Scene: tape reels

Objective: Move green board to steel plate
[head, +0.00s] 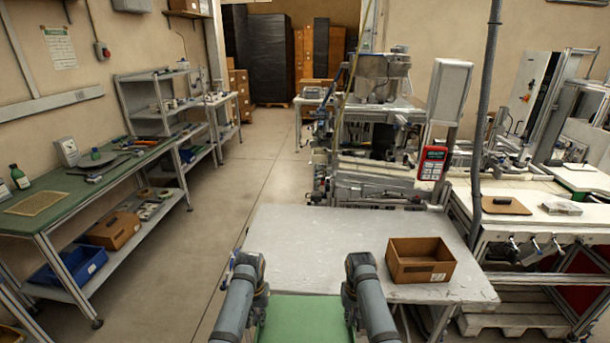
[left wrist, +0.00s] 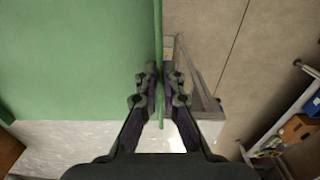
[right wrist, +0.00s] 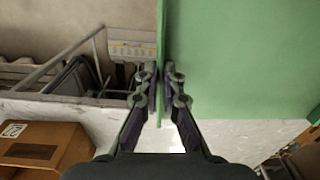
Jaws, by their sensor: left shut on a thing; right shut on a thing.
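The green board (head: 305,318) is a flat panel at the bottom of the head view, between my two arms. It overlaps the near edge of the pale grey tabletop (head: 310,250), which looks like the steel plate. My left gripper (left wrist: 160,75) is shut on one side edge of the board, which fills the left of the left wrist view (left wrist: 75,60). My right gripper (right wrist: 160,75) is shut on the opposite edge; the board fills the right of the right wrist view (right wrist: 240,60). The fingertips are hard to see in the head view. The board's near end is out of frame.
A brown open box (head: 420,262) stands on the tabletop's right side. Machinery with a red keypad (head: 432,163) stands behind the tabletop. The middle of the tabletop is clear. A green-topped workbench (head: 75,190) is at the left, with open floor between.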

